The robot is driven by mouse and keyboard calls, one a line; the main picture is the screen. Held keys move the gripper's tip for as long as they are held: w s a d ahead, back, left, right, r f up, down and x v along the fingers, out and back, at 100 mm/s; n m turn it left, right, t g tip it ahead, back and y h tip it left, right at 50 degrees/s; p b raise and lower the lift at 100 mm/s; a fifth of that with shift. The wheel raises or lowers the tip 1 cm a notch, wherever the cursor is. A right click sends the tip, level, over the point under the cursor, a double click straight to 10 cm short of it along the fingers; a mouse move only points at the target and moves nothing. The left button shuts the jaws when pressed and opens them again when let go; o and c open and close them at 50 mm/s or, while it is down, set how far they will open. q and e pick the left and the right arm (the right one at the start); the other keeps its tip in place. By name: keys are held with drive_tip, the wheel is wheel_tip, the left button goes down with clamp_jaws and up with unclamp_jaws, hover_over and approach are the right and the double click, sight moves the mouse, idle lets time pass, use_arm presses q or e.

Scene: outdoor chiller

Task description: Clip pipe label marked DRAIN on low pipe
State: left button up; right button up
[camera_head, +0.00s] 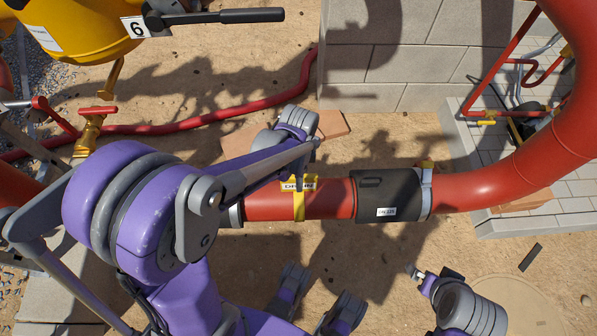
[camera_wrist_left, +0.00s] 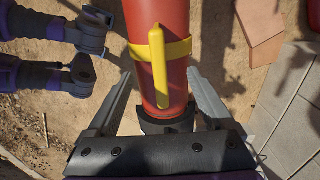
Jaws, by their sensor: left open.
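A low red pipe (camera_head: 328,199) runs across the middle of the head view. A yellow label (camera_head: 298,184) with dark lettering sits on it; the text is too small to read surely. In the left wrist view, the label (camera_wrist_left: 160,62) is a yellow band across the pipe (camera_wrist_left: 183,85) with a raised lengthwise tab. My left gripper (camera_wrist_left: 160,78) is open, its fingers on either side of the pipe's near end, just short of the band. Nothing is held between them. In the head view my left arm hides most of this gripper.
A black sleeve (camera_head: 399,187) with a small white tag wraps the pipe right of the label. The pipe bends upward at right. A terracotta slab (camera_head: 332,126) lies behind it. A yellow vessel (camera_head: 75,25) and a red hose (camera_head: 215,116) are at upper left. Sandy ground lies below.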

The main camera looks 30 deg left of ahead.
use_arm(q)
wheel_tip(320, 180, up, 6)
drive_tip(key=p, duration=0.4)
drive_tip(key=shift+r, duration=0.1)
use_arm(e)
wheel_tip(320, 180, up, 5)
drive_tip(key=shift+w+f, duration=0.1)
drive_tip(key=shift+w, duration=0.05)
use_arm(q)
wheel_tip(320, 180, up, 11)
drive_tip(key=p, duration=0.2)
use_arm(e)
wheel_tip(320, 180, up, 2)
drive_tip(key=shift+r, duration=0.1)
use_arm(q)
drive_tip(key=s+d+r+n+t+p, duration=0.3)
drive_tip(key=s+r+n+t+p, duration=0.2)
drive_tip(key=s+n, duration=0.4)
drive_tip(key=shift+s+r+n+p, duration=0.15)
drive_tip(key=shift+s+n+p, duration=0.2)
drive_tip(key=shift+n+p, duration=0.75)
use_arm(e)
wheel_tip(320, 180, up, 8)
drive_tip(key=w, duration=0.1)
drive_tip(key=shift+w+f+t+b, duration=0.25)
drive_tip(key=shift+w+t+b, duration=0.05)
drive_tip(key=shift+w, duration=0.1)
use_arm(q)
drive_tip(key=shift+d+n, duration=0.1)
drive_tip(key=shift+n, duration=0.2)
